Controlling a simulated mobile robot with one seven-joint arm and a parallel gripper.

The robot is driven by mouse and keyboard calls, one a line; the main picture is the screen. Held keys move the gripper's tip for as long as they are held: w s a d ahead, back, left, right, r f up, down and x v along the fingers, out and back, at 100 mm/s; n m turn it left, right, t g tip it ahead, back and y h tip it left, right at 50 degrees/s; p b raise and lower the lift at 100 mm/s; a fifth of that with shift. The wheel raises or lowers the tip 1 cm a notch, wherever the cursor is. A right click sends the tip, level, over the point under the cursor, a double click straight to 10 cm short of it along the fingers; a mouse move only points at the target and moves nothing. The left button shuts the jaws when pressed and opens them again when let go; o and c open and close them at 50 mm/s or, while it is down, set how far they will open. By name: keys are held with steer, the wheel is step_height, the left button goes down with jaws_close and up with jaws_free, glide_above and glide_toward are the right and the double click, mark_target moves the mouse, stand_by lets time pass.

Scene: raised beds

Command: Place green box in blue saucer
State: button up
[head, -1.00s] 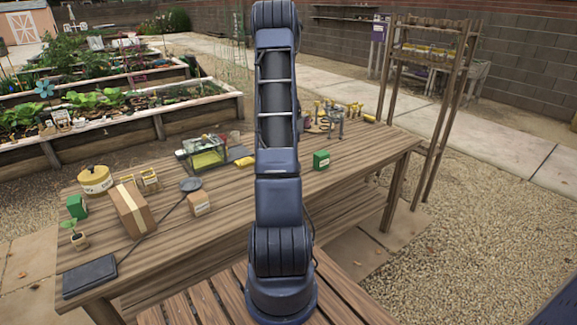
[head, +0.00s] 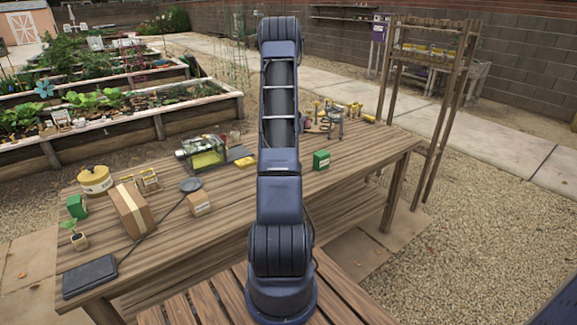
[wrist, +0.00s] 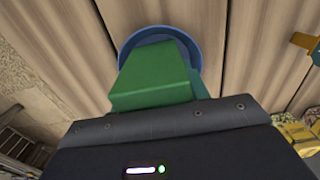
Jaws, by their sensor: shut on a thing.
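A green box (wrist: 152,78) is held in my gripper (wrist: 170,120), seen in the wrist view with its dark body along the bottom. The blue saucer (wrist: 126,47) lies on the wooden table just beyond the box, and its rim shows behind and around the box's upper end. The box covers most of the saucer. I cannot tell whether the box touches it. In the head view my arm hides the gripper, the held box and the saucer. Two other green boxes stand on the table there, one at the far left (head: 76,207) and one right of my arm (head: 321,160).
The table (head: 200,235) also bears a cardboard box (head: 131,209), a smaller carton (head: 198,203), a yellow round container (head: 95,180), a glass case (head: 203,153), a black pad (head: 90,277) and yellow-handled tools (head: 340,112). The table's front right is clear.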

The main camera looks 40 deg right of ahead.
steer(key=shift+f, duration=0.15)
steer(key=o, duration=0.7)
steer(key=shift+o, duration=0.2)
